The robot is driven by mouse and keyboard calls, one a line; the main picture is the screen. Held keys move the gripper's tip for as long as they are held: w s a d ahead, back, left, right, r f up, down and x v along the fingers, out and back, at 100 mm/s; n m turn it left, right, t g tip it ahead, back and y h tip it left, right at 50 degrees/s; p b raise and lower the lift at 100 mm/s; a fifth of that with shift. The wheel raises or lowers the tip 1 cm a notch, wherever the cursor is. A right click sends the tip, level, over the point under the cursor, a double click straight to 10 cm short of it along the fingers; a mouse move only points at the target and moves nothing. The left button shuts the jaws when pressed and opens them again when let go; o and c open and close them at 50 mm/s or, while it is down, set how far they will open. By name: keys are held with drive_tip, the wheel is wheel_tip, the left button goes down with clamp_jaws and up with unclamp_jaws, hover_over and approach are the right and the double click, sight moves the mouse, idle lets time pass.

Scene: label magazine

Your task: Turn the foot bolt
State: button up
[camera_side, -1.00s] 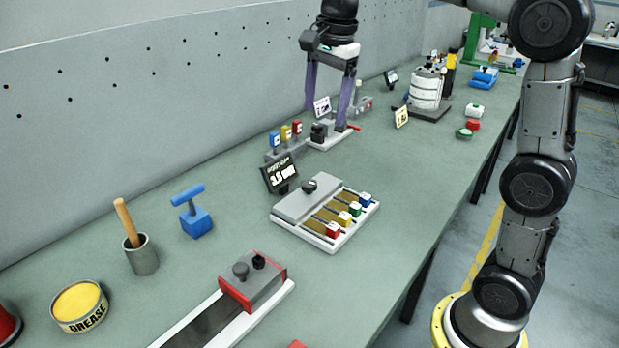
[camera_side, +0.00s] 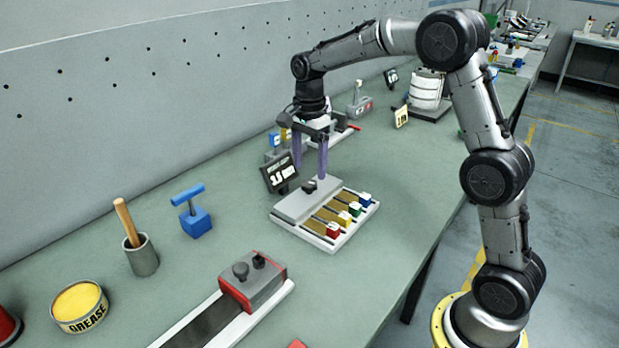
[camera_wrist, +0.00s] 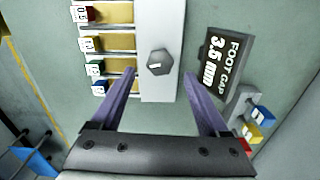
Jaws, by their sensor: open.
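The label magazine (camera_side: 296,210) is a white tray with a grey plate and several slots holding coloured sliders. The foot bolt (camera_wrist: 160,62) is a dark hex head with a white mark on the grey plate; it also shows in the side view (camera_side: 309,187). A black sign (camera_wrist: 224,66) reading "FOOT GAP 3.5 mm" stands beside the plate. My gripper (camera_side: 310,174) is open and empty, above the plate's far end. In the wrist view its purple fingers (camera_wrist: 160,78) are spread wide, either side of the bolt's line; contact does not show.
Red, green, yellow and blue sliders (camera_side: 333,230) sit in the slots. A red-ended block (camera_side: 253,280) on a white rail is in front. A blue T-handled tool (camera_side: 194,213), a wooden-handled pot (camera_side: 141,252) and a grease tin (camera_side: 80,305) stand left. Bench right of the magazine is clear.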

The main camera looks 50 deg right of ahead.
sight(310, 182)
drive_tip(key=shift+f, duration=2.2)
clamp_jaws()
